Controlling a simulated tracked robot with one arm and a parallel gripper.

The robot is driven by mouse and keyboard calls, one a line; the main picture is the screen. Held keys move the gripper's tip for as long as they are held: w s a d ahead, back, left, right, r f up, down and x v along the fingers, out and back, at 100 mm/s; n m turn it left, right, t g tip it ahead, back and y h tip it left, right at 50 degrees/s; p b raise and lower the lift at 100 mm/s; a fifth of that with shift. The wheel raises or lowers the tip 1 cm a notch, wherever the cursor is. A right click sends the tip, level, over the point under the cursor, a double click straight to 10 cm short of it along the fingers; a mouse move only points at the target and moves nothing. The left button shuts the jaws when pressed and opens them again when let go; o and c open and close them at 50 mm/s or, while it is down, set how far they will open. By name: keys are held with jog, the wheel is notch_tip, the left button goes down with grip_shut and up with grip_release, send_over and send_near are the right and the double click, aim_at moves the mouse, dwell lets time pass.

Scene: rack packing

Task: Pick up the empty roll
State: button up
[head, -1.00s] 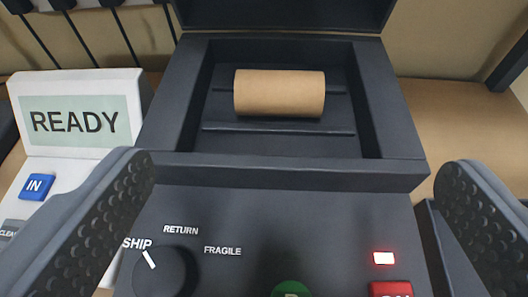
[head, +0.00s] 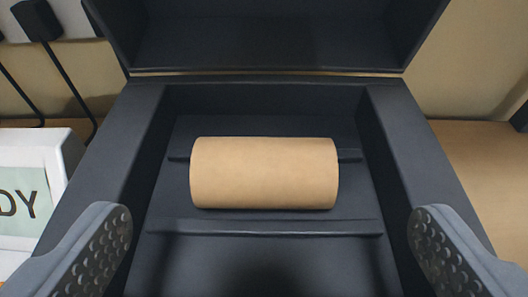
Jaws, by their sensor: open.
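The empty roll (head: 264,174) is a plain brown cardboard cylinder. It lies on its side across the dark bay of the printer-like machine (head: 440,170), in the middle of the view. My gripper (head: 268,240) is open and empty. Its two dimpled fingers stand wide apart at the lower left and lower right, nearer to me than the roll and not touching it. The roll's ends lie between the lines of the two fingers.
The machine's raised lid (head: 265,40) stands behind the bay. The bay's side walls rise left and right of the roll, with a low ridge (head: 265,228) in front. A white display (head: 30,190) is at the left. Dark rods (head: 55,65) stand at the upper left.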

aim_at(264, 166)
jog(key=shift+x, duration=2.6)
jog(key=shift+a+f, duration=0.1)
jog(key=c, duration=1)
